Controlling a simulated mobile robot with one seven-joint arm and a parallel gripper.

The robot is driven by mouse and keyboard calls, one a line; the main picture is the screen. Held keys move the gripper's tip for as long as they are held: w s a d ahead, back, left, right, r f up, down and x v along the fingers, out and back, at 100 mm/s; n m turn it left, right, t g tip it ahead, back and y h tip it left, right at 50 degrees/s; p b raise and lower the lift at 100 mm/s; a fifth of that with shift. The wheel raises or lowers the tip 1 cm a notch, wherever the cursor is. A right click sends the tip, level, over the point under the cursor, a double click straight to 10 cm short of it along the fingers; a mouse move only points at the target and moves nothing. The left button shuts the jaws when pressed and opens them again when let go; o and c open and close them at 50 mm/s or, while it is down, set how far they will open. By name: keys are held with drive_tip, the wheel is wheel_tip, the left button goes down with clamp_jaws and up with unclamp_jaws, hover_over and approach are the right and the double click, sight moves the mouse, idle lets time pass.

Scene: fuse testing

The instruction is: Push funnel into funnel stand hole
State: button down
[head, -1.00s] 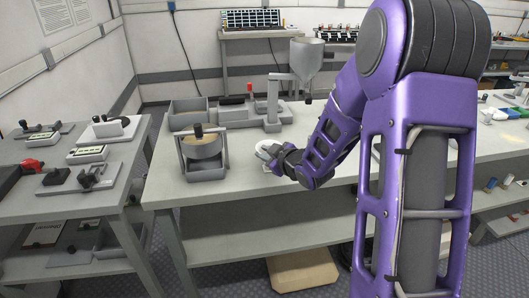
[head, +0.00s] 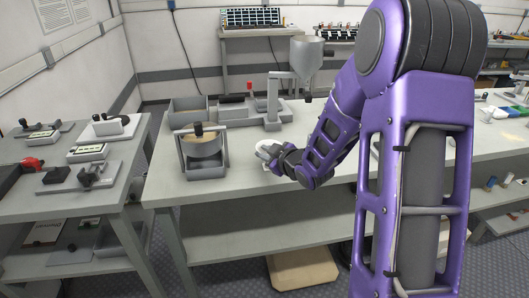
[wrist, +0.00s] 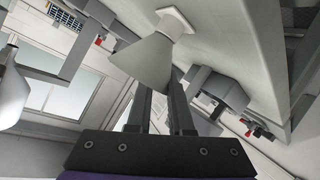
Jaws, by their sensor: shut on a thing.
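A pale grey cone-shaped funnel (wrist: 142,62) fills the space ahead of my fingers in the wrist view. Its narrow end meets a pale angular piece (wrist: 177,19); I cannot tell whether that piece belongs to the funnel. My gripper (wrist: 158,85) is shut on the funnel, which hides the fingertips. In the head view my gripper (head: 268,155) is low over the bench, beside a white round object (head: 243,149) that it partly covers. The grey stand (head: 274,100) behind carries a hopper (head: 307,57) on an upright. No funnel stand hole is clearly visible.
A framed container of tan material (head: 203,160) stands left of my gripper. Grey bins (head: 187,116) sit behind it. The bench (head: 215,215) is clear in front. A separate left table (head: 70,204) holds several small devices.

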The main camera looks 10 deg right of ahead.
idle(0.4)
drive_tip(key=c, duration=0.7)
unclamp_jaws()
drive_tip(key=shift+c, duration=0.2)
drive_tip(key=shift+s, duration=0.1)
